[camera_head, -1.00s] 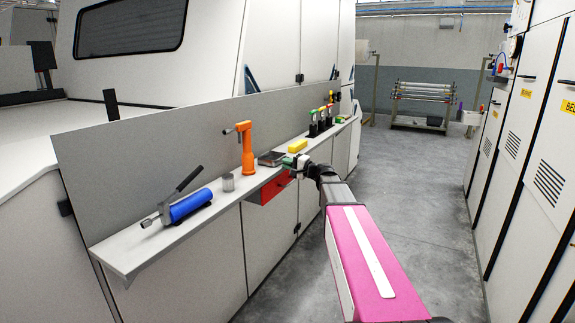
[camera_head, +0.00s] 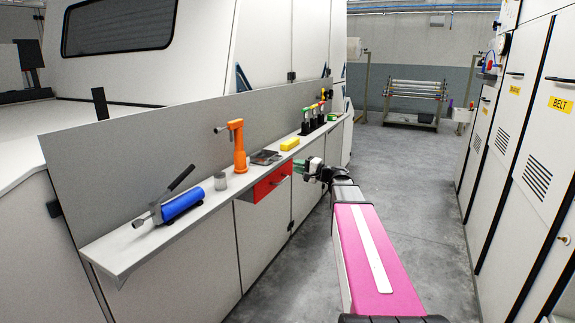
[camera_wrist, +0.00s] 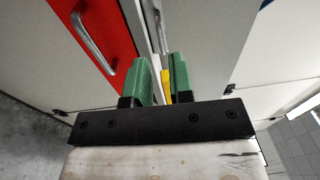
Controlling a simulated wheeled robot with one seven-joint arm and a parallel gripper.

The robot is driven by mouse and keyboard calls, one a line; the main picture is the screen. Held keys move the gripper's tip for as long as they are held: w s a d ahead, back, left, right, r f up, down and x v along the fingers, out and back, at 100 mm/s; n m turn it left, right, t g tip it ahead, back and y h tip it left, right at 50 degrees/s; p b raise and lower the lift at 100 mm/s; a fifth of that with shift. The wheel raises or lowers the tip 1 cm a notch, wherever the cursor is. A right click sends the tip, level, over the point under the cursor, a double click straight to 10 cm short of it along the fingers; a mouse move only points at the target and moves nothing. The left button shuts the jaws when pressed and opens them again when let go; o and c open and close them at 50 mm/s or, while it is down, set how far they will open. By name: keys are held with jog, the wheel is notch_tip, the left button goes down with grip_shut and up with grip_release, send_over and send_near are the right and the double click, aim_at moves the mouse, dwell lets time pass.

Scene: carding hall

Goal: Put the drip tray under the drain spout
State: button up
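A flat dark tray-like object (camera_head: 265,157) lies on the narrow shelf; it looks like the drip tray. An orange upright device (camera_head: 237,145) stands just left of it, with a short grey spout pointing left. I cannot tell whether this is the drain spout. My gripper (camera_head: 300,167) is beside the shelf's front edge, right of the red drawer. In the wrist view its green fingers (camera_wrist: 160,78) are parted by a narrow gap with nothing held. A yellow block (camera_wrist: 167,86) shows beyond the gap.
The red drawer (camera_head: 268,184) hangs under the shelf (camera_head: 125,250), its handle close to my gripper in the wrist view. Cabinets (camera_head: 530,150) line the right; the aisle floor (camera_head: 400,180) is clear.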

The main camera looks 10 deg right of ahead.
jog(key=shift+v, duration=1.55)
jog(key=s+a+f+n+g+h, duration=0.4)
jog(key=s+f, duration=0.4)
jog(key=f, duration=0.4)
jog(key=s+a+f+n+g+h, duration=0.1)
jog(key=s+a+f+g+h, duration=0.35)
jog(key=s+f, duration=0.55)
jog(key=s+d+f+n+g+h, duration=0.2)
jog(key=s+f+g+h, duration=0.1)
jog(key=s+f+h, duration=0.3)
notch_tip(320, 180, down, 2)
jog(key=shift+s+d+f+n, duration=0.15)
jog(key=shift+s+d+n, duration=0.15)
jog(key=shift+s+d, duration=0.15)
jog(key=shift+o, duration=0.2)
